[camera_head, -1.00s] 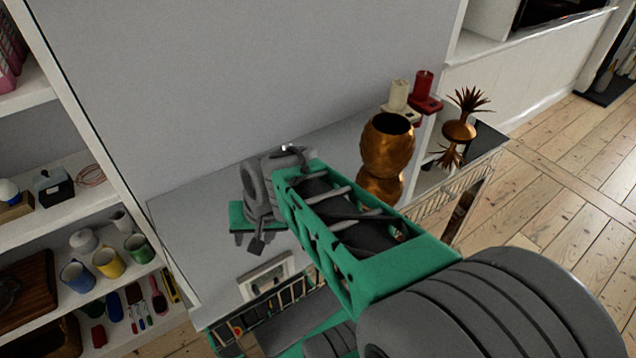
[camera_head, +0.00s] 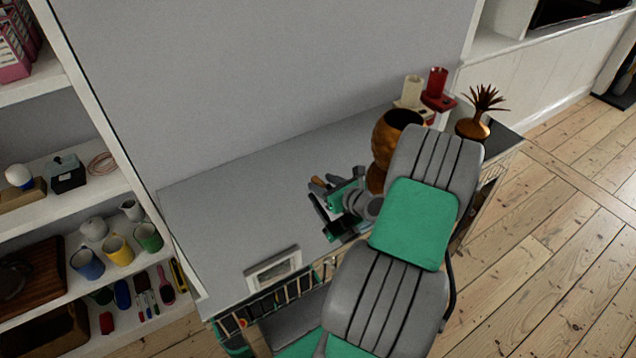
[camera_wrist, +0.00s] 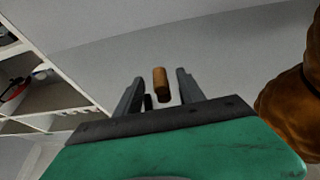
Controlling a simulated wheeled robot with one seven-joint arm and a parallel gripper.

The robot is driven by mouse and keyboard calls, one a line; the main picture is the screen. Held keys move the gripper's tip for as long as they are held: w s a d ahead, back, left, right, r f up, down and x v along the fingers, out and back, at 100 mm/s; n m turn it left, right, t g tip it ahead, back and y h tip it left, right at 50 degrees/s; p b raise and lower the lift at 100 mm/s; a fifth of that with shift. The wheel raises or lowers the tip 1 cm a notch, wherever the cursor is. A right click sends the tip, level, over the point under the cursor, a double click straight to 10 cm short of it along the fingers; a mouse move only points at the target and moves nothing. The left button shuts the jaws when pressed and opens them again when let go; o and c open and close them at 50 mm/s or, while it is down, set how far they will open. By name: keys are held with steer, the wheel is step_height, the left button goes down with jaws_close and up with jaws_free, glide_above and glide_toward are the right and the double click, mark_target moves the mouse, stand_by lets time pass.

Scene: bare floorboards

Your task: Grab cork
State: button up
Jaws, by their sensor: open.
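The cork (camera_wrist: 160,84) is a small brown cylinder standing upright in the wrist view, on the grey top of the cabinet. It lies between the lines of my two fingers, at or just beyond their tips; I cannot tell the exact depth. It also shows in the head view (camera_head: 319,181) as a small tan piece by the fingers. My gripper (camera_wrist: 160,88) is open with nothing held, low over the cabinet top; it shows in the head view (camera_head: 322,197) too. My arm hides part of the cabinet.
A copper vase (camera_head: 392,137) stands close right of my gripper, partly hidden by my arm. A cream candle (camera_head: 413,92) and a red candle (camera_head: 436,82) stand behind it. A small frame (camera_head: 273,271) lies at the cabinet's front. The left of the grey top (camera_head: 225,210) is clear.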

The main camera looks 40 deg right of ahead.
steer(key=shift+w+f, duration=0.25)
steer(key=shift+w, duration=0.35)
steer(key=shift+c, duration=0.3)
jaws_close()
stand_by(0.5)
